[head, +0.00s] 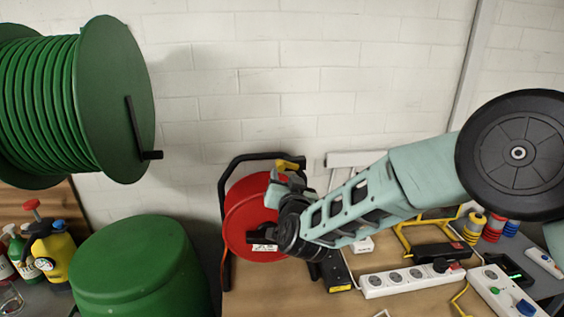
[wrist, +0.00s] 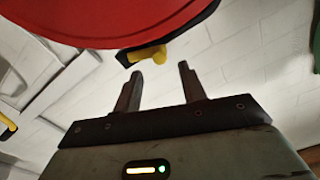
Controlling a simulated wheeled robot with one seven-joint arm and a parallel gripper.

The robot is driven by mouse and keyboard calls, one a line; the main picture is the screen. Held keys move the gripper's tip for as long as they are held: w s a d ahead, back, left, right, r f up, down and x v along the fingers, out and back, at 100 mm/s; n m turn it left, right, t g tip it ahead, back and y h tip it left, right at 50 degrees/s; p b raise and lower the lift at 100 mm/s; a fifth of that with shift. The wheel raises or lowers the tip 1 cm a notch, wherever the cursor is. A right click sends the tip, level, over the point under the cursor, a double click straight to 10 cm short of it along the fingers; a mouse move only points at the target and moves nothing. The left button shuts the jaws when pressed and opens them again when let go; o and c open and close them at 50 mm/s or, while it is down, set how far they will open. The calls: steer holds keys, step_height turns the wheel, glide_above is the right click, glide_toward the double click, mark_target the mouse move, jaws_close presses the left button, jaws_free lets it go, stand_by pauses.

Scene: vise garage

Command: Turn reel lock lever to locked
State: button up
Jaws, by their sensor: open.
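The red cable reel (head: 238,212) stands in a black frame (head: 226,180) on the workbench. Its yellow lock lever (head: 290,164) sits at the top right of the frame. In the wrist view the reel's red disc (wrist: 100,18) fills the top, and the yellow lever (wrist: 148,55) shows at a black bracket just beyond the fingertips. My gripper (head: 279,180) is in front of the reel, close below the lever. In the wrist view my gripper (wrist: 160,72) is open and empty, with the lever beyond the left part of the gap. I cannot tell whether they touch.
A large green hose reel (head: 115,100) hangs at the left above a green bin (head: 140,265). Power strips (head: 412,280) and a black tool (head: 337,272) lie on the bench (head: 260,302) to the right. A white brick wall (head: 290,90) stands behind.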

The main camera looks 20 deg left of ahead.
mark_target(282, 168)
steer(key=shift+p+x, duration=0.9)
steer(key=shift+x, duration=1.9)
steer(key=shift+c, duration=0.3)
jaws_close()
